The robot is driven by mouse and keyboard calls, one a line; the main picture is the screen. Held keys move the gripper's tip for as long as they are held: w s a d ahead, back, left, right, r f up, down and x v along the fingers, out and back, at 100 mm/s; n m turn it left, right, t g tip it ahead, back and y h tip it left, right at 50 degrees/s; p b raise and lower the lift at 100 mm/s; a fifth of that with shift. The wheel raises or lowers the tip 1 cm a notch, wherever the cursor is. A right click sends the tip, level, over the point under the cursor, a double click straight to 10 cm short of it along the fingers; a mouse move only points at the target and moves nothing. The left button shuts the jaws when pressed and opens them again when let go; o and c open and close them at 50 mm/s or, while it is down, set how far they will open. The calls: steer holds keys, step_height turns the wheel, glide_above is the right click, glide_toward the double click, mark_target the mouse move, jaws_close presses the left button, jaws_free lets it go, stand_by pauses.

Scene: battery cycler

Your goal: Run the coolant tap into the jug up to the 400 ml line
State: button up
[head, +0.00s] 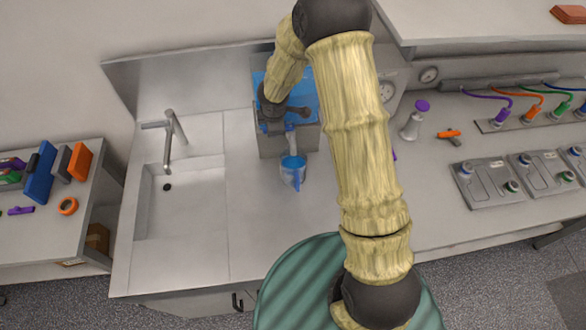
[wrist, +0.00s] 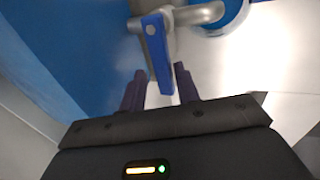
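The clear jug (head: 293,177) with a blue rim and handle stands on the counter below the blue coolant unit (head: 308,97). Whether liquid is in it, I cannot tell. In the wrist view, part of its blue rim (wrist: 236,18) shows at the top. The metal coolant tap (wrist: 205,13) reaches over the jug, and its blue lever (wrist: 156,52) points toward my gripper (wrist: 160,86). My gripper is open, with the lever's end between its two dark fingers, nearer the right one. The 400 ml line cannot be made out.
A sink (head: 185,205) with its own grey faucet (head: 174,135) lies left of the jug. The counter in front of the jug is clear.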

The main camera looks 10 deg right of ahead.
steer(key=p+v, duration=0.3)
steer(key=v, duration=0.2)
steer(key=shift+r, duration=0.35)
stand_by(0.3)
steer(key=s+d+m+b, duration=0.3)
steer(key=s+m, duration=0.3)
steer(key=s, duration=0.1)
steer(key=s+d+r+m+g+b, duration=0.1)
steer(key=s+d+m+b, duration=0.3)
steer(key=s+m, duration=0.2)
steer(key=s+d+r+m+b, duration=0.1)
steer(key=s+d+m+b, duration=0.2)
steer(key=s+m, duration=0.3)
steer(key=shift+s+d+b, duration=0.35)
steer(key=shift+s+d, duration=0.3)
steer(key=shift+s, duration=0.4)
